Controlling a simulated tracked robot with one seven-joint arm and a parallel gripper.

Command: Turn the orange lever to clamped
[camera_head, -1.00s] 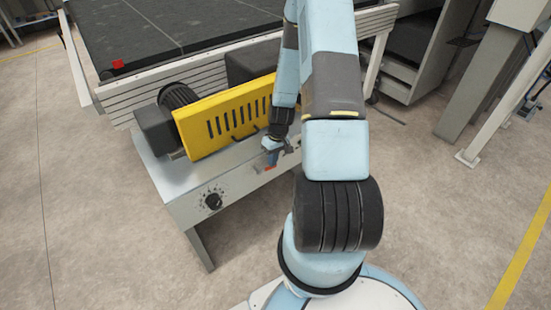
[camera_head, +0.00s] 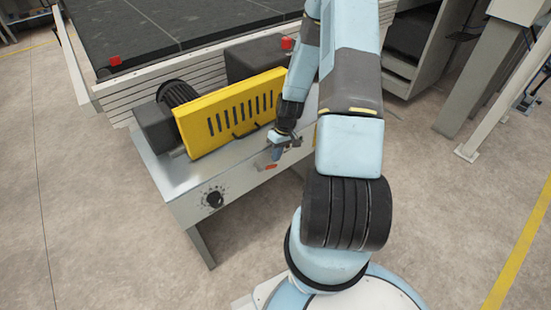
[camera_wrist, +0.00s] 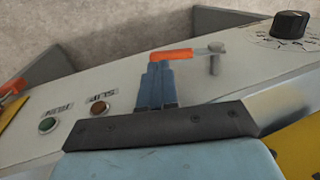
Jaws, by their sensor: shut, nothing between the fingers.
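The orange lever (camera_wrist: 172,54) lies on the front panel of the grey machine in the wrist view. Its orange grip points left and its grey shank runs right to a pivot post. In the head view a small orange-red patch of it (camera_head: 271,167) shows just below my gripper (camera_head: 276,155). My gripper (camera_wrist: 159,66) is shut, with its blue fingers together and empty. The fingertips are at the orange grip and overlap it in the wrist view; I cannot tell whether they touch. No clamped marking is readable.
A black dial (camera_head: 213,199) sits on the panel left of the lever. A green button (camera_wrist: 47,124) and a red button (camera_wrist: 98,109) show in the wrist view. Another orange handle (camera_wrist: 12,88) is at its left edge. The yellow guard (camera_head: 225,112) stands behind the panel.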

